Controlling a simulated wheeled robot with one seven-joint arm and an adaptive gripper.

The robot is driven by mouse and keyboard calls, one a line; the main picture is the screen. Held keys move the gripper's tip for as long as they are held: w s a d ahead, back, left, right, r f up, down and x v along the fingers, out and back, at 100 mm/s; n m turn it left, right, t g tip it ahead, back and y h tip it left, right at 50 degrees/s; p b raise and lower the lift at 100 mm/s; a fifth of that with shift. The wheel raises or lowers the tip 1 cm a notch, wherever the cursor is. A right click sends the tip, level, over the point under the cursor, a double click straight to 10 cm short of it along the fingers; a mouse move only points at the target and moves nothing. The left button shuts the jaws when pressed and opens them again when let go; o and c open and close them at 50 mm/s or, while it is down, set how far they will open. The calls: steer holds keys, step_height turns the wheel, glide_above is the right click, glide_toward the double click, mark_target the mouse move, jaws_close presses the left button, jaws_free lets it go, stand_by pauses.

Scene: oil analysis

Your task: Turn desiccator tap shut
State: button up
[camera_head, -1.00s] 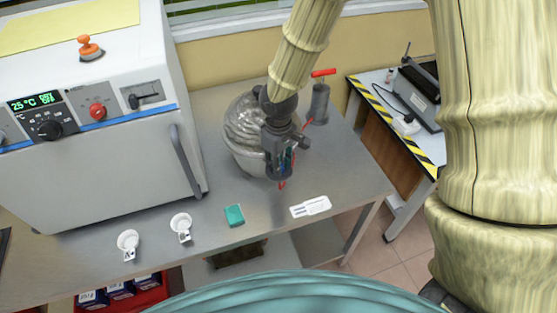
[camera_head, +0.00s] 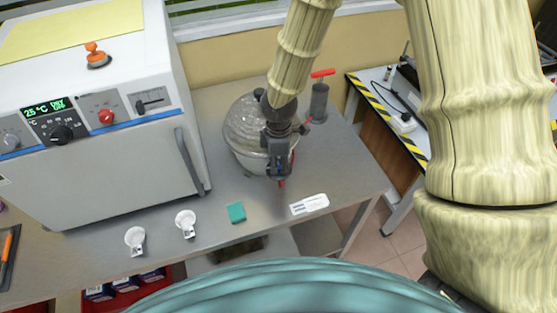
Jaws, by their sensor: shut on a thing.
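The desiccator (camera_head: 242,128) is a round, glassy vessel standing on the steel bench, right of the white oven. My gripper (camera_head: 280,178) points down at the desiccator's front right side, over its rim. It is shut on the desiccator tap, of which a small red part (camera_head: 282,184) shows just below the fingertips. The rest of the tap is hidden by the fingers, so its exact angle cannot be told. My wrist covers part of the desiccator's right side.
A grey hand pump (camera_head: 319,100) with a red handle stands behind right of the desiccator. A white oven (camera_head: 110,180) stands at left. A teal block (camera_head: 236,212), a white card (camera_head: 309,204) and two small white dishes (camera_head: 186,223) lie along the bench front.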

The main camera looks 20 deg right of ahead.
mark_target(279, 166)
steer(key=shift+r+n, duration=0.1)
steer(key=shift+n, duration=0.2)
stand_by(0.4)
steer(key=o, duration=1.1)
steer(key=shift+c, duration=0.2)
steer(key=shift+r, duration=3.95)
steer(key=shift+s, duration=0.1)
